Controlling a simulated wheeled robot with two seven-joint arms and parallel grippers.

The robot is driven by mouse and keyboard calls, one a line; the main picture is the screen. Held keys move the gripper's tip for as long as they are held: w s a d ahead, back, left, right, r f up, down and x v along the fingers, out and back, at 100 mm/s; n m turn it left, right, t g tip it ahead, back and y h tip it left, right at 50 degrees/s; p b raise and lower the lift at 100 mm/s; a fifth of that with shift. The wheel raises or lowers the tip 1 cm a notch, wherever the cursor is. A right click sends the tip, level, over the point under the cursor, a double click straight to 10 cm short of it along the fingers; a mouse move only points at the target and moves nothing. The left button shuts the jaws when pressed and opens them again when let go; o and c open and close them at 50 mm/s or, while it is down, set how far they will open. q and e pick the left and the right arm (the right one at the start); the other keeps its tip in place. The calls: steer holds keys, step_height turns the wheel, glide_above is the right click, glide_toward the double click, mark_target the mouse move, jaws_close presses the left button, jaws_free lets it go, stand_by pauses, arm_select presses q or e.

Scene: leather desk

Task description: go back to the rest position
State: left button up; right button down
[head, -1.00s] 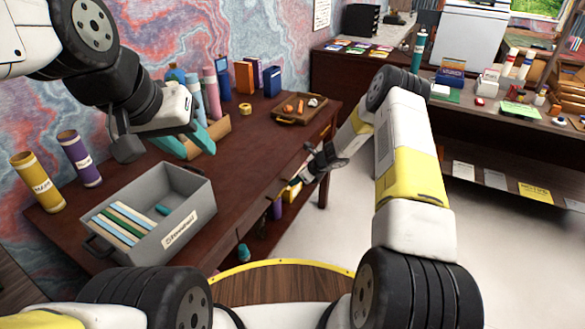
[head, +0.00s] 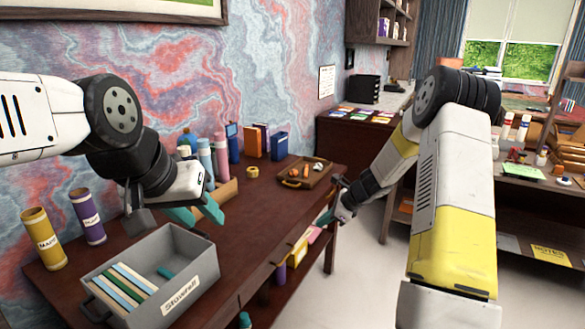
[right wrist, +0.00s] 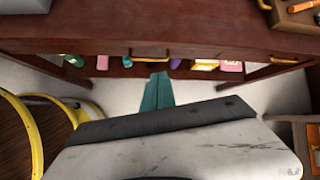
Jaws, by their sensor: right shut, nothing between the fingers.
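My left gripper (head: 195,213) is open, its two teal fingers apart, over the left part of the dark wooden desk (head: 245,215). It is behind the grey crate and in front of the upright bottles, with nothing visible between its fingers. My right gripper (head: 326,217) is off the desk's right end in the head view, its teal fingertips close together. In the right wrist view its fingers (right wrist: 156,92) are shut and empty, pointing toward the desk's front edge and the items on the lower shelf.
The grey crate (head: 196,262) holds several coloured strips and a teal piece. Yellow (head: 43,240) and purple (head: 87,217) cylinders stand at left. A wooden tray (head: 291,183) with small items is at the desk's far right. Another shelf unit (head: 395,215) stands beyond my right arm.

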steer(key=s+a+r+n+h, duration=0.1)
steer(key=s+r+n, duration=0.5)
steer(key=r, duration=0.4)
steer(key=s+a+r+n, duration=0.2)
steer(key=s+r+n, duration=0.4)
steer(key=r, duration=0.4)
steer(key=s+d+r+n+h, duration=0.1)
steer(key=s+n, duration=0.4)
steer(key=s, duration=0.6)
steer(key=s+d+r+n+t+h, duration=0.1)
steer(key=s+d+r+n+h, duration=0.1)
steer(key=s, duration=0.9)
step_height(320, 180, up, 4)
steer(key=d+n, duration=0.1)
steer(key=n, duration=0.1)
steer(key=shift+s+d+n+t, duration=0.15)
steer(key=shift+s+n+t, duration=0.15)
steer(key=shift+n, duration=0.1)
